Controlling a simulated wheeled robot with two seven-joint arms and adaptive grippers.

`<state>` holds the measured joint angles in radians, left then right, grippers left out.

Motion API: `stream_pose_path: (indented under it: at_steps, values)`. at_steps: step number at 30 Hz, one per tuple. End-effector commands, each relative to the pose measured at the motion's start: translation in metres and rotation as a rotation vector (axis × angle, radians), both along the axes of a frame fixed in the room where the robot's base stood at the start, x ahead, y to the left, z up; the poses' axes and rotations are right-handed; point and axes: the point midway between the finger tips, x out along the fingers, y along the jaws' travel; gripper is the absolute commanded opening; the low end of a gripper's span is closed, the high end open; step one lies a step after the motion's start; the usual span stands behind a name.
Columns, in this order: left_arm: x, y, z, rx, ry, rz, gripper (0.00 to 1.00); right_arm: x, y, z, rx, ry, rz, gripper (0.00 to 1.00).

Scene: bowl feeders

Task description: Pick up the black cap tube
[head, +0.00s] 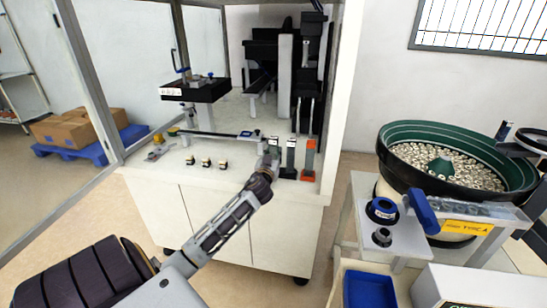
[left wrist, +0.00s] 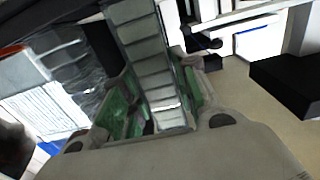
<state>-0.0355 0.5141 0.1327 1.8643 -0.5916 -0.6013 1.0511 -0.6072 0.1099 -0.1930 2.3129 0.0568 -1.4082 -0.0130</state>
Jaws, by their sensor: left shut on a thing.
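My left gripper (head: 269,158) reaches the cabinet's front edge at the row of upright tubes. In the left wrist view, its green-padded fingers (left wrist: 157,108) are shut on a grey, segmented tube (left wrist: 152,55). The upper part of this held tube also shows in the head view (head: 274,142). Its lower end is hidden by the gripper, and I cannot tell its cap colour. Just right of it stands a grey tube with a black lower end (head: 291,152). Further right is a dark tube with an orange lower end (head: 308,158). My right gripper is not in view.
The white cabinet (head: 225,220) bears several small black-and-white parts (head: 205,162) left of the tubes. A green bowl feeder (head: 395,150) and a blue bin (head: 368,290) are at the right.

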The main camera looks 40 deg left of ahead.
Motion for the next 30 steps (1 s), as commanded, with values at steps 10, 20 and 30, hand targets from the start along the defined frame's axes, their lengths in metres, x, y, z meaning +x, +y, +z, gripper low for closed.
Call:
stream_pose_path:
  at_steps: [10,20,30]
  values:
    - [0.000,0.000,0.034,0.001,-0.005,0.000,0.01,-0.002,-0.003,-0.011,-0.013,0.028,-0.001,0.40]
    - [0.000,0.000,0.081,0.001,-0.004,0.000,0.01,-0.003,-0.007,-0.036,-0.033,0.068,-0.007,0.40]
    - [0.000,0.000,0.100,0.001,-0.002,0.000,0.01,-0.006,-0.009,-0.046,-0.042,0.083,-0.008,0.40]
